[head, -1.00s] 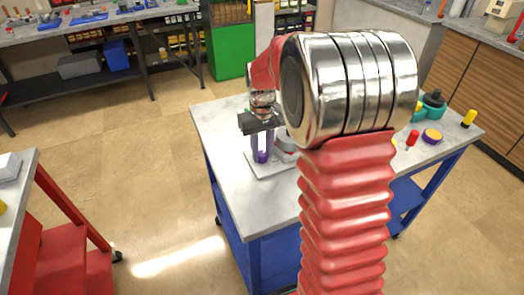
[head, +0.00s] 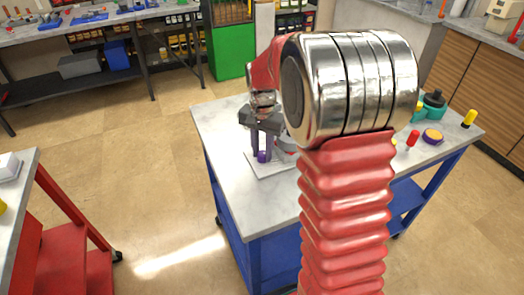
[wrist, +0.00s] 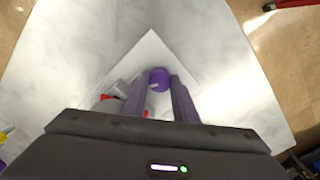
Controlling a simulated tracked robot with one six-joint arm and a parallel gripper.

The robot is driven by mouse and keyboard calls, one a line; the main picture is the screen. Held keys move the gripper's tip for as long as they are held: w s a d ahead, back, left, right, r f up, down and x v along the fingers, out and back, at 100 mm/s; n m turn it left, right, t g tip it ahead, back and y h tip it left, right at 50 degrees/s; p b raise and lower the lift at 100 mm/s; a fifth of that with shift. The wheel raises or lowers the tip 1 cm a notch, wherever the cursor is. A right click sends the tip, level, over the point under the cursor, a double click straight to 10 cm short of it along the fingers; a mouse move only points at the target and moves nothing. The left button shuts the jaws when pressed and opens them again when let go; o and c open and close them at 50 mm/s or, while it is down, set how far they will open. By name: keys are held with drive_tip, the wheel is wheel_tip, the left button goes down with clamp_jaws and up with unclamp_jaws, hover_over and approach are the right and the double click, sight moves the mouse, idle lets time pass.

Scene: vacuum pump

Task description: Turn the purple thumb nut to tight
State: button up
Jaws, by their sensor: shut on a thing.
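The purple thumb nut (wrist: 160,77) shows in the wrist view between the tips of my gripper's two purple-grey fingers. In the head view the nut (head: 263,156) is a small purple shape low between the fingers, above a pale base plate (head: 262,169) on the table. My gripper (head: 262,153) points down and is shut on the nut. The plate also shows in the wrist view (wrist: 150,48). Most of the pump is hidden behind my arm in the head view; in the wrist view grey and red parts sit left of the fingers.
The work table (head: 222,120) has a pale top and blue legs. On its right side are a teal and black device (head: 432,106), a purple and orange round item (head: 432,136), a red-handled item (head: 412,138) and a yellow one (head: 469,118). The table's left part is clear.

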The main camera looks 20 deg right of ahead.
sight(262, 153)
drive_tip(key=shift+w+m, duration=0.1)
drive_tip(key=shift+m, duration=0.4)
drive_tip(key=o, duration=1.1)
drive_tip(key=shift+c, duration=0.2)
drive_tip(key=shift+r, duration=0.1)
wheel_tip(262, 153, up, 14)
drive_tip(key=shift+f, duration=0.2)
